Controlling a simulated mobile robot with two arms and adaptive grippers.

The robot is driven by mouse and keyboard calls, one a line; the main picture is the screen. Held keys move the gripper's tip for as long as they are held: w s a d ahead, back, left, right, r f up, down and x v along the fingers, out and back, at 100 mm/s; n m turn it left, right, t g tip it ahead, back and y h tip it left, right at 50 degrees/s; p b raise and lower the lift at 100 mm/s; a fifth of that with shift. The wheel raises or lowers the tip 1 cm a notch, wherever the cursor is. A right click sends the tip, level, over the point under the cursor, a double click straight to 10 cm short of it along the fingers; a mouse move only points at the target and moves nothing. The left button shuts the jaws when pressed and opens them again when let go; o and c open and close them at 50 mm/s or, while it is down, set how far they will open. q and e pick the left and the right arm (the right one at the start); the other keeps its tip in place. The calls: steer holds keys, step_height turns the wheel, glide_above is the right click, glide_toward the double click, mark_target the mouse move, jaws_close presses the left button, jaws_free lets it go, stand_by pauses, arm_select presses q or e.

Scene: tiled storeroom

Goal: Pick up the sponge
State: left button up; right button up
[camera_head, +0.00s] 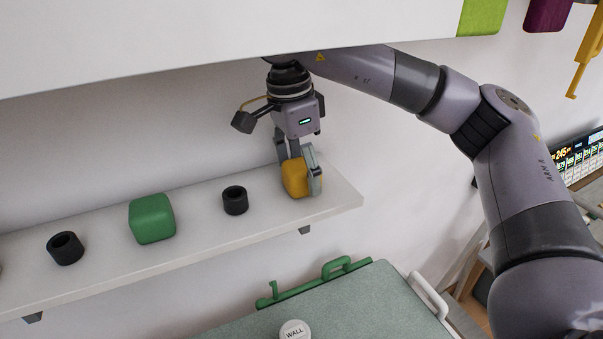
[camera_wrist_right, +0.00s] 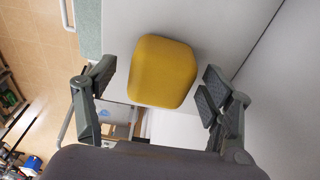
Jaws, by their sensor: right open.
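A yellow rounded block (camera_head: 294,178), which looks like the sponge, sits near the right end of the white wall shelf (camera_head: 337,197). A green rounded block (camera_head: 152,218) of similar shape stands further left on the same shelf. My right gripper (camera_head: 299,163) points down at the yellow block and is open, with one finger on either side of it. In the right wrist view the yellow block (camera_wrist_right: 161,71) lies between the two finger pads of the gripper (camera_wrist_right: 158,86), with small gaps showing. My left gripper is not in view.
Two black hollow cylinders (camera_head: 235,200) (camera_head: 66,248) stand on the shelf, one on each side of the green block. A white cabinet edge (camera_head: 200,45) hangs above. A green-topped table (camera_head: 345,305) with a round white "WALL" item (camera_head: 294,330) is below.

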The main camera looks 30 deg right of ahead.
steer(key=shift+d+f, duration=0.1)
steer(key=shift+f, duration=0.7)
steer(key=shift+c, duration=0.4)
steer(key=c, duration=1.1)
